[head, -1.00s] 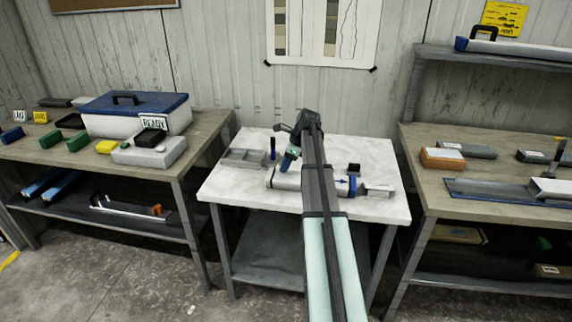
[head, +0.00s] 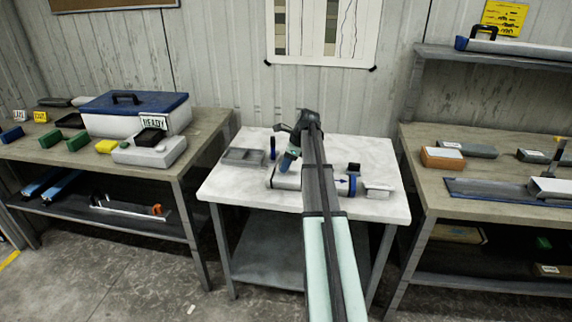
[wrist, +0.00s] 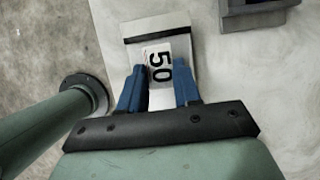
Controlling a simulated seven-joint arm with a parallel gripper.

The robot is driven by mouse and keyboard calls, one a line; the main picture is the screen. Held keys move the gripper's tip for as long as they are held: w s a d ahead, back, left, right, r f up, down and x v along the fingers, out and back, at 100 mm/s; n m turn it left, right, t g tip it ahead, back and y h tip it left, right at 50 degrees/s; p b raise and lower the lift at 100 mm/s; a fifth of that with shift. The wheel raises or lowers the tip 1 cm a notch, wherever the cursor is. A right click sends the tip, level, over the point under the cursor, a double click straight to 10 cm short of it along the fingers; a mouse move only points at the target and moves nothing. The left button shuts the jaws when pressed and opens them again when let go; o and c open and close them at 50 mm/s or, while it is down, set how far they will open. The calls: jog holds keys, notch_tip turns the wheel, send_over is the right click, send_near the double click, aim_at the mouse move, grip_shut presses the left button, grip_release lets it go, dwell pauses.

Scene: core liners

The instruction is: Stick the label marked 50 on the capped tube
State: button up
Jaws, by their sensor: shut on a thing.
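A white tube (head: 285,182) lies across the white table, its middle hidden behind my arm. A blue cap (head: 348,186) shows at its right end, with a dark arrow mark near it. My gripper (head: 286,164) is low over the tube's left part. In the wrist view my blue fingertips (wrist: 160,88) are shut on the white label marked 50 (wrist: 158,64). The label lies over the tube's white surface (wrist: 142,27), which has a dark band near its end. I cannot tell whether the label touches the tube.
A grey tray (head: 243,157) and a small dark upright piece are at the table's left. A light block (head: 378,190) is at the right by the tube's capped end. A side bench (head: 185,130) with a toolbox stands left, another bench right. The table's back right is clear.

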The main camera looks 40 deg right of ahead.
jog(key=shift+f, duration=1.1)
dwell(0.4)
jog(key=o, duration=1)
jog(key=shift+o, duration=0.4)
jog(key=o, duration=0.4)
jog(key=shift+r, duration=0.1)
jog(key=shift+r, duration=3.4)
